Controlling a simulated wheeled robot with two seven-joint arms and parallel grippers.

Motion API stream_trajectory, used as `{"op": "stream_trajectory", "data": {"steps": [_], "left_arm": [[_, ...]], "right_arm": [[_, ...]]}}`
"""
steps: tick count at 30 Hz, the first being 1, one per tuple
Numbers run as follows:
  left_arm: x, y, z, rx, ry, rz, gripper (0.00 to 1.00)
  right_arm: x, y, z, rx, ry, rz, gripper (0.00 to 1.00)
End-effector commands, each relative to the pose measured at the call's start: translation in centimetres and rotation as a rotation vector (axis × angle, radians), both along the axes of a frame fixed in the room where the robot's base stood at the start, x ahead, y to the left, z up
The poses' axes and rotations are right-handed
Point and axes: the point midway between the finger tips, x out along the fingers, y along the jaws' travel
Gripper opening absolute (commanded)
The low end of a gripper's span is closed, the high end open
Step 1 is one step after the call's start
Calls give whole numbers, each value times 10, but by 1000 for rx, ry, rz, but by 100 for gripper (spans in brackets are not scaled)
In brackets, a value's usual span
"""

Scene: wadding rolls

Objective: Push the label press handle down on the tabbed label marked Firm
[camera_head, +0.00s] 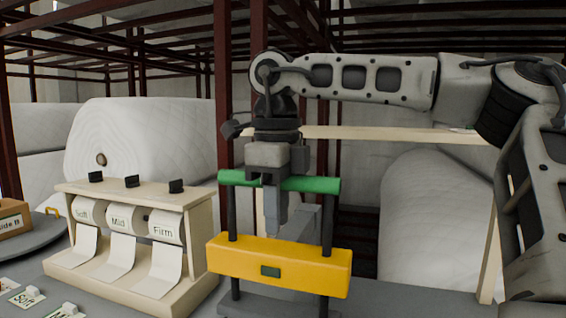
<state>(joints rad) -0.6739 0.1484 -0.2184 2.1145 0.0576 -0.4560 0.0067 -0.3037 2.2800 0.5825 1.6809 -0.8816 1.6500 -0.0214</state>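The label press has a green handle bar (235,179) across the top of two dark posts. A yellow block (225,258) with a small dark green panel sits lower on the posts, above a grey base (258,306). My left gripper is not in view.
A wooden dispenser (185,288) left of the press holds label rolls marked Soft, Mid and Firm. Small tabbed labels (27,297) lie at the bottom left, one marked Soft.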

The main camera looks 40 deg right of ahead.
Motion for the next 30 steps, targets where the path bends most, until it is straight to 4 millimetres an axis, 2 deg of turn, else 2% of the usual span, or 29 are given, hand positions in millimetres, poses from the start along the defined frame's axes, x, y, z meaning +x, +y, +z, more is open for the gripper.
{"op": "stream_trajectory", "data": {"steps": [13,30], "left_arm": [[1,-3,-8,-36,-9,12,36],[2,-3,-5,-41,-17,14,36]], "right_arm": [[0,0,-29,0,1,0,24],[0,0,-33,0,2,0,24]]}}
